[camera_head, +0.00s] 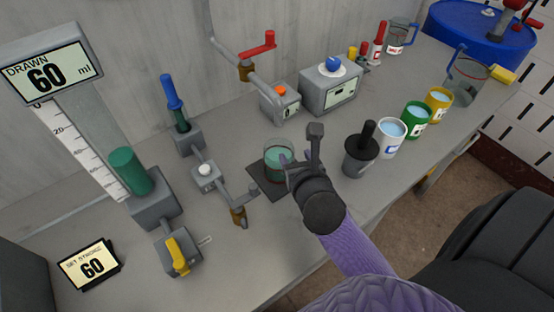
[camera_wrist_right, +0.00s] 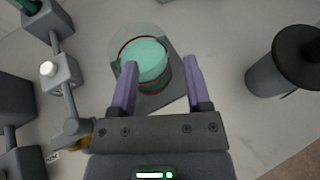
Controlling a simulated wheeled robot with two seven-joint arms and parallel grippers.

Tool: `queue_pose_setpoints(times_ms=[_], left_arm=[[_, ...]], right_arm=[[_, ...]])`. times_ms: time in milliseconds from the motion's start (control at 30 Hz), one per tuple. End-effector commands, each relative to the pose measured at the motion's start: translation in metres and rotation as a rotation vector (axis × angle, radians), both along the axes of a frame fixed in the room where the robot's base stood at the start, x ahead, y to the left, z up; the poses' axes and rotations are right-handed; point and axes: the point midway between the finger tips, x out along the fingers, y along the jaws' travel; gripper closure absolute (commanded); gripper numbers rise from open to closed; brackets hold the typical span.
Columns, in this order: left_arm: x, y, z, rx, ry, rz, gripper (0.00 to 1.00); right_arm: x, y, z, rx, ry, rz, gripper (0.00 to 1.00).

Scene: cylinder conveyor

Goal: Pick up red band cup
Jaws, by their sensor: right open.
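A clear glass cup (camera_head: 278,160) with pale green liquid and a thin dark-red band stands upright on a dark square pad (camera_head: 268,190). In the right wrist view the cup (camera_wrist_right: 146,62) shows its band around the liquid. My right gripper (camera_head: 301,156) is open and empty at the cup's near right side. In the right wrist view its fingers (camera_wrist_right: 160,68) appear on either side of the cup's near part; contact cannot be told. My left gripper is not in view.
A spout and valve (camera_head: 240,208) are left of the pad. A white-knobbed box (camera_head: 206,176) stands behind them.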

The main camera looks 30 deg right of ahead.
Motion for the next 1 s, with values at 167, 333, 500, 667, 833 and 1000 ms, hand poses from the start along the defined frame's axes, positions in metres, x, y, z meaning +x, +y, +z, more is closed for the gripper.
queue_pose_setpoints(times_ms=[167, 333, 500, 667, 833, 1000], left_arm=[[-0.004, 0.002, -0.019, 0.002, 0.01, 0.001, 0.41], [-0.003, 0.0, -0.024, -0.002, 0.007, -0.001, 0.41], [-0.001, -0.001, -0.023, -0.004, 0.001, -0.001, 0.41], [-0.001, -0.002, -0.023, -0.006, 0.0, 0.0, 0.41], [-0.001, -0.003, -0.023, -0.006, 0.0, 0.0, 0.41], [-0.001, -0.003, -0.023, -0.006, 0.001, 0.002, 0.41]], right_arm=[[0.028, -0.014, -0.02, 0.002, -0.002, -0.002, 0.38], [0.047, -0.021, -0.026, 0.002, 0.001, 0.001, 0.38], [0.047, -0.021, -0.025, 0.002, 0.0, 0.001, 0.38], [0.047, -0.021, -0.025, 0.002, 0.0, 0.001, 0.65], [0.047, -0.021, -0.025, 0.002, 0.0, 0.001, 1.0], [0.047, -0.021, -0.025, 0.002, 0.0, 0.001, 1.0]])
